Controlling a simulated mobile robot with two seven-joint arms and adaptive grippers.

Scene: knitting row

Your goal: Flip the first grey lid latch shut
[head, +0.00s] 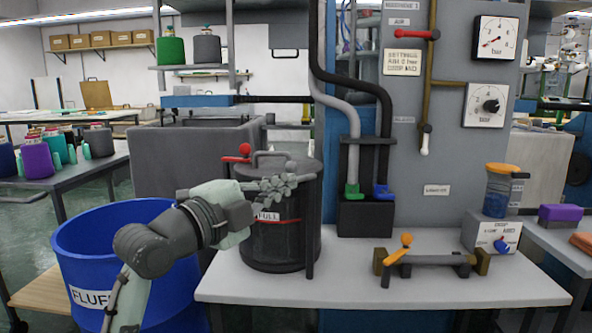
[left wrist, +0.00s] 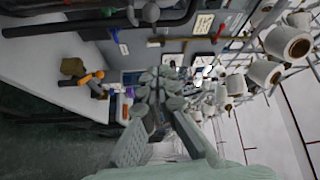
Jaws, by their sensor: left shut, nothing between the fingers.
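A dark canister (head: 281,243) with a "FULL" label and a red line stands at the left end of the bench. Its lid carries a grey loop handle (head: 270,155), and a red-knobbed lever (head: 238,155) sits at its left rim. My left gripper (head: 292,182) is shut and empty, in front of the canister's upper part in the head view. It covers part of the rim, and I cannot tell whether it touches. I cannot pick out a grey lid latch. The left wrist view shows the closed fingers (left wrist: 155,82) too. My right gripper is out of view.
A blue bin (head: 85,243) stands left of the canister, below my left arm. Black and grey hoses run down to green and blue fittings right of it. A fixture with an orange lever (head: 401,246) sits on the bench (head: 350,284).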

